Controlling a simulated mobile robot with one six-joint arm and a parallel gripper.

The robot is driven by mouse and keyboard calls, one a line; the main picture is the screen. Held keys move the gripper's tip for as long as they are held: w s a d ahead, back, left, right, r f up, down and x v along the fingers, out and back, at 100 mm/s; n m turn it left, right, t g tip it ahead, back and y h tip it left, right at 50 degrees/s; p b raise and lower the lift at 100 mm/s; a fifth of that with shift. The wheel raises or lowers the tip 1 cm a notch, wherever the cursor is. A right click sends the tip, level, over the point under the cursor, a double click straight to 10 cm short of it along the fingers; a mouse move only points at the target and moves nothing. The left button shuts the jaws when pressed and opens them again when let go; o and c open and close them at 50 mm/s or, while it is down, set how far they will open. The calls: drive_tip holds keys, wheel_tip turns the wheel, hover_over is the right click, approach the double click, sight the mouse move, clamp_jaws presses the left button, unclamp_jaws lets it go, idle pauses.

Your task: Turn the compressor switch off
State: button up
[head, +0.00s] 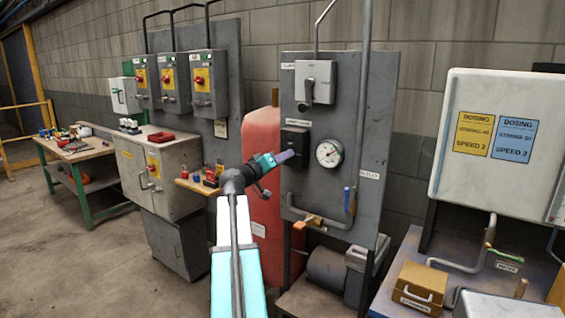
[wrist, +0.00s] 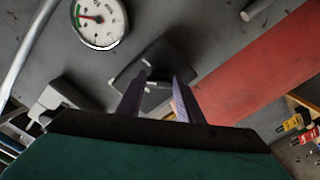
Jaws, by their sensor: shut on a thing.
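A dark switch box (head: 295,139) is mounted on the grey panel, just left of the round gauge. My gripper (head: 291,155) reaches up to its lower part in the head view. In the wrist view my gripper's two fingers (wrist: 163,78) stand slightly apart at the front of this dark box (wrist: 150,55), shut on its small knob (wrist: 157,84). The fingers hide part of the knob, and I cannot tell its exact position. A lighter grey box (head: 316,84) with a black rotary handle sits higher on the same panel. Its label is too small to read.
The pressure gauge (head: 329,153) and a pipe with a blue handle (head: 347,199) are close on the right. A red tank (head: 262,160) stands left of the panel. Left are several switch boxes (head: 203,77) and a workbench (head: 75,150). A yellow-brown case (head: 418,287) lies at lower right.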

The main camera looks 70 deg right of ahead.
drive_tip(key=n+p, duration=0.1)
drive_tip(key=n, duration=0.4)
drive_tip(key=n+p, duration=0.1)
drive_tip(key=n, duration=0.4)
drive_tip(key=shift+s+r, duration=0.2)
idle(0.4)
drive_tip(key=o, duration=1.1)
drive_tip(key=shift+c, duration=0.2)
drive_tip(key=shift+w+a, duration=0.1)
drive_tip(key=shift+a, duration=0.05)
drive_tip(key=b+v, duration=0.2)
drive_tip(key=v, duration=1.1)
drive_tip(key=shift+a, duration=0.25)
